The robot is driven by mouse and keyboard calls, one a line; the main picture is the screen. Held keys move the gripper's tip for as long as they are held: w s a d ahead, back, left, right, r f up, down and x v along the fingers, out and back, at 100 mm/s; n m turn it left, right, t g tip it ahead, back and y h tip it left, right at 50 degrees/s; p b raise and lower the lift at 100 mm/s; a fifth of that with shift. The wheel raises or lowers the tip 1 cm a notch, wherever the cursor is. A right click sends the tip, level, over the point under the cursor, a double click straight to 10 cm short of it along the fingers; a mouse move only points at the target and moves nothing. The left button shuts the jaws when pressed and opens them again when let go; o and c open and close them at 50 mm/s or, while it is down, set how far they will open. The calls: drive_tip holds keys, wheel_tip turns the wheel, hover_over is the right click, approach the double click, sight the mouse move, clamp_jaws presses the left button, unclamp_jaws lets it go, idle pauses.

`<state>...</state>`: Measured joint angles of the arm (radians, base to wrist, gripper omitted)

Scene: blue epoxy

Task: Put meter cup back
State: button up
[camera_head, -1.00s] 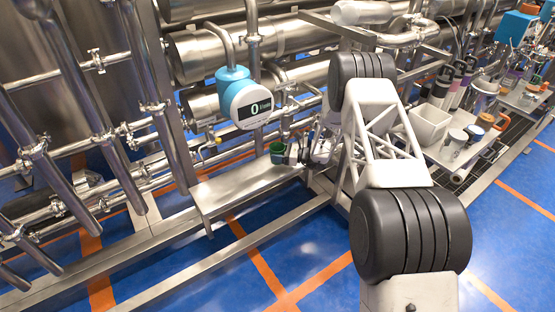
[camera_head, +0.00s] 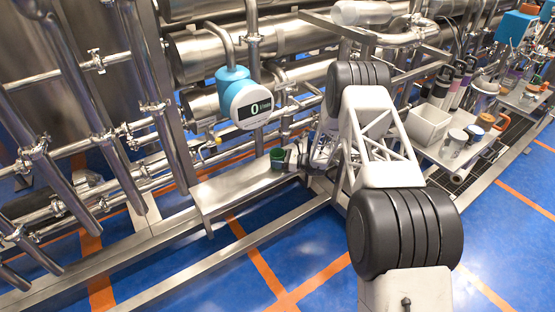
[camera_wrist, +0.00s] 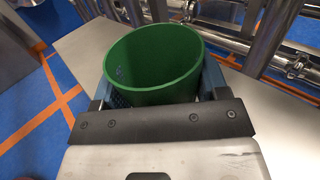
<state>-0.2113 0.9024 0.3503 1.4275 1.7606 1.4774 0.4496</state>
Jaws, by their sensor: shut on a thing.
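The meter cup is a green, open-topped cup (camera_wrist: 150,62) that fills the middle of the wrist view, its mouth facing up. My gripper (camera_wrist: 152,85) is shut on it, with one finger at each side of its wall. The cup looks empty inside. In the head view the cup (camera_head: 277,158) shows small at the end of my gripper (camera_head: 284,158), over the right part of a metal shelf (camera_head: 225,190). I cannot tell whether its base touches the shelf. The blue digital meter (camera_head: 240,98) hangs on a pipe above and to the left of the cup.
Steel pipes and tanks (camera_head: 230,50) stand close behind the shelf. The shelf's left part is bare. On the right, a bench holds a white bin (camera_head: 427,124) and several cups and tools. Blue floor lies open in front.

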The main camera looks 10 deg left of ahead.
drive_tip(key=shift+f, duration=0.15)
drive_tip(key=o, duration=1.1)
drive_tip(key=shift+d+r, duration=0.2)
drive_tip(key=shift+d, duration=0.35)
drive_tip(key=d, duration=1.1)
drive_tip(key=shift+r, duration=0.1)
